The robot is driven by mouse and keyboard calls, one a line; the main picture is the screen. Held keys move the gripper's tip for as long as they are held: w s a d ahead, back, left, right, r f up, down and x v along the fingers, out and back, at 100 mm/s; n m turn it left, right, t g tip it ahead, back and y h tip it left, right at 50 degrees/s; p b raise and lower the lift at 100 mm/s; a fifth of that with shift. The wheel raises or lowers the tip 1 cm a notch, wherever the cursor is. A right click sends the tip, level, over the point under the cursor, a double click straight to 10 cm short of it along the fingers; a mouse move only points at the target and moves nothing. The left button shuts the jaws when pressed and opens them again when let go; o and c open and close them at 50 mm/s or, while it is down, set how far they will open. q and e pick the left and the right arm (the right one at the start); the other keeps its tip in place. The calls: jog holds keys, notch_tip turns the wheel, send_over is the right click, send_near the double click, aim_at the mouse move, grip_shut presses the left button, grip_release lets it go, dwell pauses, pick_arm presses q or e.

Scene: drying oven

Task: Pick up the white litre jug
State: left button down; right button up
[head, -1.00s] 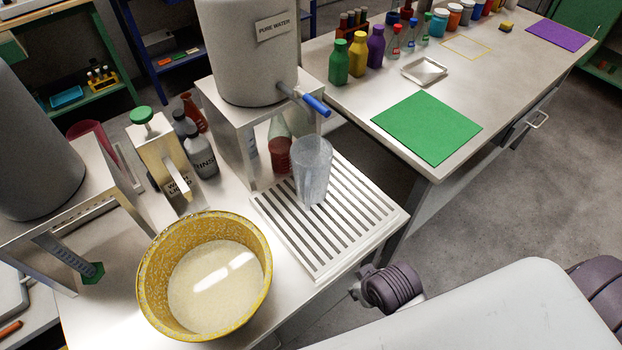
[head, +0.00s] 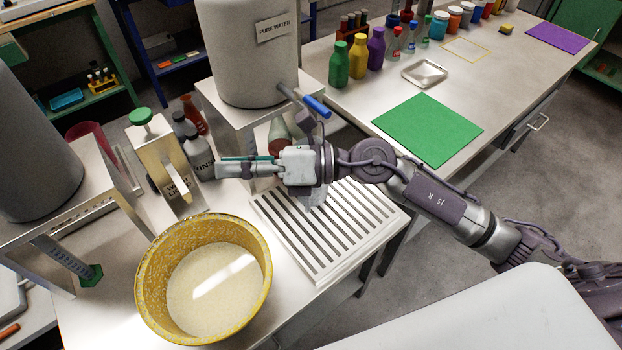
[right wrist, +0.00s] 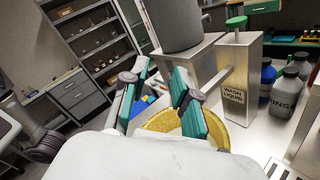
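A pale, see-through vessel, which I take for the white litre jug (head: 315,196), stands on the slatted drain rack (head: 360,245) under the pure water tank. Only a small lower part of it shows in the head view; my right gripper and wrist hide the rest. My right gripper (head: 220,168) reaches in from the right above the rack, its fingers pointing left toward the rinse bottle. In the right wrist view its two teal-padded fingers (right wrist: 160,72) stand apart with nothing held between them. The jug does not show in that view. My left gripper is not in view.
A yellow basin (head: 148,290) with pale contents stands left of the rack. The wash liquid dispenser (head: 155,150) and rinse bottle (head: 198,155) stand near my fingertips. The pure water tank (head: 245,60) is behind, with a blue-handled tap (head: 316,106). A red-filled flask is partly hidden behind my gripper.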

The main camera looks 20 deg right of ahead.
jog(key=w+d+f+n+g+h, duration=0.1)
jog(key=d+f+n+g+h, duration=0.2)
jog(key=d+f+n+h, duration=0.45)
jog(key=m+h, duration=0.2)
jog(key=h, duration=0.4)
send_near(307, 202)
jog(key=shift+w+d+p+x, duration=0.15)
jog(key=shift+p+x, duration=0.35)
jog(key=shift+x, duration=1.5)
jog(key=shift+d+p+x, duration=0.2)
jog(key=shift+p+x, duration=0.3)
jog(key=shift+x, duration=1.45)
jog(key=shift+w+d+p+x, duration=0.15)
jog(key=shift+p+x, duration=0.35)
jog(key=shift+x, duration=1.5)
grip_shut()
